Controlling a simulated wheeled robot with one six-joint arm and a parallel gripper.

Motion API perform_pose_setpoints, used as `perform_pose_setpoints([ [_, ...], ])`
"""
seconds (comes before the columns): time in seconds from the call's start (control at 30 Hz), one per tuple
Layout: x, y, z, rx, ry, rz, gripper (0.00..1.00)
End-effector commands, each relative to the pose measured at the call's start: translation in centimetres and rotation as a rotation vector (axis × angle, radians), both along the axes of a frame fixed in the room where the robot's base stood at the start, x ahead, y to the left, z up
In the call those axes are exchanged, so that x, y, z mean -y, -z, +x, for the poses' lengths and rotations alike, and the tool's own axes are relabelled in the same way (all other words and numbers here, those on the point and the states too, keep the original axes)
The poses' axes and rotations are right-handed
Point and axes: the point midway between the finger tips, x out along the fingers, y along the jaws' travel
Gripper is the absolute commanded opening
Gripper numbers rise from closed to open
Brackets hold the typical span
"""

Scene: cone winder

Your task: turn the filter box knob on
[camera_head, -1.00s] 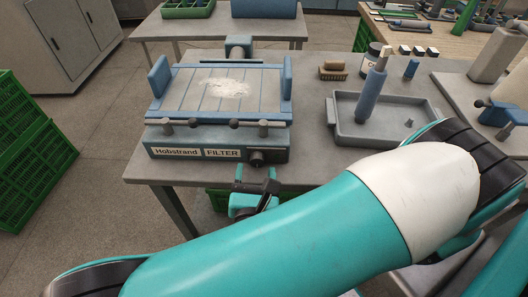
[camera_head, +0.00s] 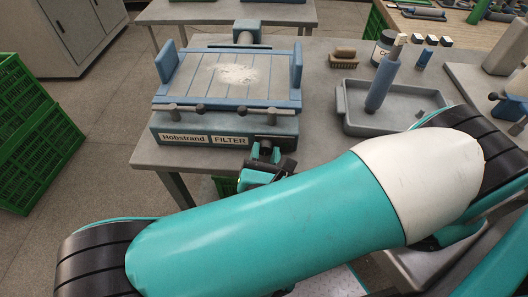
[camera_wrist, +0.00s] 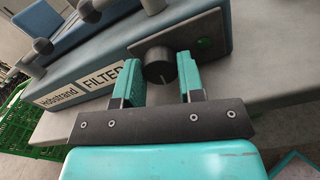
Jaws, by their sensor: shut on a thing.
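The filter box (camera_head: 180,128), labelled "Hobstrand FILTER", sits on the grey table under a blue slatted tray. Its round black knob (camera_wrist: 158,66) is on a dark plate at the right end of the front face. In the wrist view my gripper (camera_wrist: 159,75) has one teal finger on each side of the knob and is shut on it. A pale line shows on the knob's face. In the head view my gripper (camera_head: 266,153) is at the box's front right corner and largely hides the knob.
Dark round-headed posts stand along the front above the box. A grey tray (camera_head: 360,125) with a blue cylinder stands to the right. Green crates (camera_head: 25,140) are at the left.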

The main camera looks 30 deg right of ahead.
Motion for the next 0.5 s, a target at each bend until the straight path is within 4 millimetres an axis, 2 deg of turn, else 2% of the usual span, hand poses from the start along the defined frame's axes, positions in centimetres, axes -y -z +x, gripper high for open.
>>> perform_pose_setpoints([
  [0.2,0.01,-0.02,-0.04,0.083,0.000,0.122,0.12],
  [0.47,-0.06,0.01,-0.04,0.086,-0.001,0.129,0.12],
  [0.5,-0.06,0.01,-0.04,0.086,-0.001,0.128,0.40],
])
